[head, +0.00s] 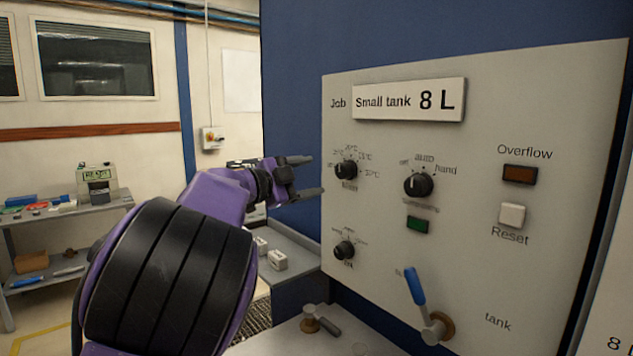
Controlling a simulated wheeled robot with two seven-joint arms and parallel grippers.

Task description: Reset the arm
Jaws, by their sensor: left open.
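My left arm (170,275), purple with black bands, reaches in from the lower left and fills much of the left half. Its gripper (308,175) is open, with its two dark fingers apart and nothing between them. The fingers point right, at the left edge of the grey control panel (465,215), near the upper left knob (346,170). I cannot tell how far the fingertips are from the panel. My right gripper is not in view.
The panel carries an auto/hand knob (418,185), a lower knob (344,250), a white Reset button (512,215), a dark Overflow lamp (520,174) and a blue-handled valve (415,286). A bench with a brass fitting (310,318) lies below. A shelf (75,213) stands far left.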

